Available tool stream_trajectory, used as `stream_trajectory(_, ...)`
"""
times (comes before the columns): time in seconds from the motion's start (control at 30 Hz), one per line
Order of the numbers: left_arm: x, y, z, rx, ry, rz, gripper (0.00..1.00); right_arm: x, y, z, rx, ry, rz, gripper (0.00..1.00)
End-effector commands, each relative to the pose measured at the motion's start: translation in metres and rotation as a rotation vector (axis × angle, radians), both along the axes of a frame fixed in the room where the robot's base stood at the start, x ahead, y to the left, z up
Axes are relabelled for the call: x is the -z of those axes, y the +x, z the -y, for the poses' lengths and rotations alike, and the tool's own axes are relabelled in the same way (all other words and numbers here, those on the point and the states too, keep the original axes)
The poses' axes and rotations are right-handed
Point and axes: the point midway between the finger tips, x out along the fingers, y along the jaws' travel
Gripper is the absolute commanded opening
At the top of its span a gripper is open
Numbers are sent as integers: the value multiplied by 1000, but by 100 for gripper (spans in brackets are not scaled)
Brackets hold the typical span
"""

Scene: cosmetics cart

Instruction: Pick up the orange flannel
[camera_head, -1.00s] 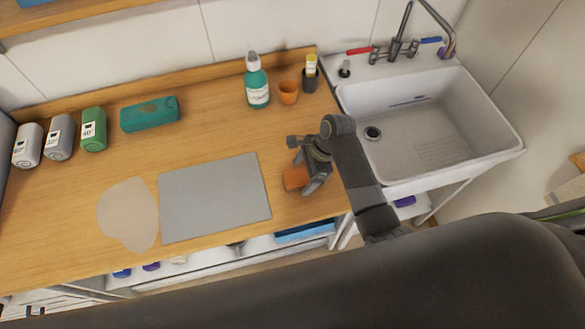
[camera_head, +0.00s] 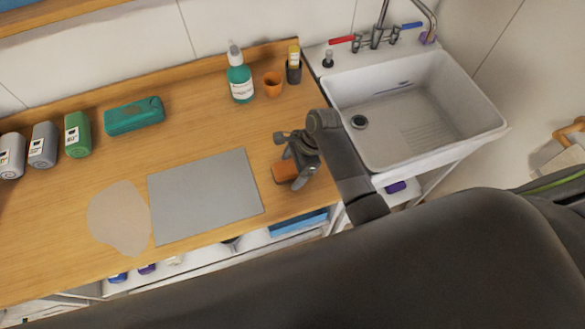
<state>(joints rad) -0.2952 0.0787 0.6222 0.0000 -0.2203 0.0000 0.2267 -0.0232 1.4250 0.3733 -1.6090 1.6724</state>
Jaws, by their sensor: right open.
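The orange flannel (camera_head: 284,172) is a small folded orange-brown block on the wooden counter, just right of the grey mat. My right gripper (camera_head: 295,174) is over its right side, with the jaws open and pointing down. The gripper hides part of the flannel, and I cannot tell whether the fingers touch it. My left gripper is not in view.
The grey mat (camera_head: 204,196) lies left of the flannel, with a pale flat patch (camera_head: 119,217) beyond it. An orange cup (camera_head: 273,83), a teal bottle (camera_head: 240,80) and a dark holder (camera_head: 293,72) stand behind. The white sink (camera_head: 410,110) is to the right.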

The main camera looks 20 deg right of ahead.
Motion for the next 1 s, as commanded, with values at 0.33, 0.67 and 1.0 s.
stream_trajectory(0.33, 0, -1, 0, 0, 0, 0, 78, 0, 0, 0, 0, 0, 0, 49)
stream_trajectory(0.67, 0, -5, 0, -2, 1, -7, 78, -1, 0, 0, 0, 0, 1, 33)
stream_trajectory(1.0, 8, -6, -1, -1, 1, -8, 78, -38, 1, 0, 0, 1, 7, 33)
